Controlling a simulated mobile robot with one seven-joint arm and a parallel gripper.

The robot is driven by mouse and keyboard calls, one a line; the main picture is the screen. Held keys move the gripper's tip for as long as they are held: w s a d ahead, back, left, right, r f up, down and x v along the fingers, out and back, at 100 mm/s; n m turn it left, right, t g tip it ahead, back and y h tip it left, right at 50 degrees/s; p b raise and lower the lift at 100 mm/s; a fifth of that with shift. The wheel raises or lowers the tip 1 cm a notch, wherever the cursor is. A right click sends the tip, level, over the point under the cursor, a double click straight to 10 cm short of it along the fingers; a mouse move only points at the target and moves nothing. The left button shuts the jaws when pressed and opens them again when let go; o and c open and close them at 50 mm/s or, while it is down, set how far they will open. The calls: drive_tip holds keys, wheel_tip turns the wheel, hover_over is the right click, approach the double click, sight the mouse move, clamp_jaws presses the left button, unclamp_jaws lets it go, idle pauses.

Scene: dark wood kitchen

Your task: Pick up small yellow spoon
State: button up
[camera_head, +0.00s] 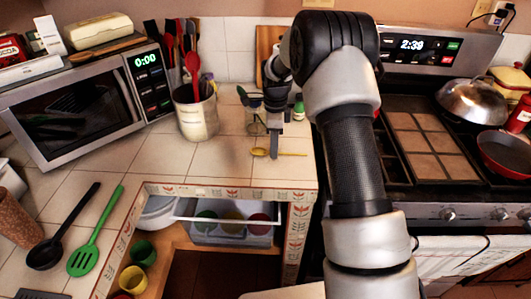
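The small yellow spoon (290,154) lies on the tiled counter near its front edge, with its bowl to the left and its thin handle to the right. My gripper (274,152) points down at the spoon's middle, and its fingers cover part of the spoon where bowl and handle meet. I see the fingers edge-on as one narrow dark strip. I cannot tell whether they are open or shut, or whether they touch the spoon.
A utensil crock (196,113) stands left of my gripper, beside the microwave (75,107). A green slotted spatula (96,232) and black ladle (62,228) lie at the left. Small bottles stand close behind my gripper. The stove (430,140) is at the right.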

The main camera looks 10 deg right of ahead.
drive_tip(key=shift+f, duration=0.15)
drive_tip(key=shift+c, duration=0.5)
clamp_jaws()
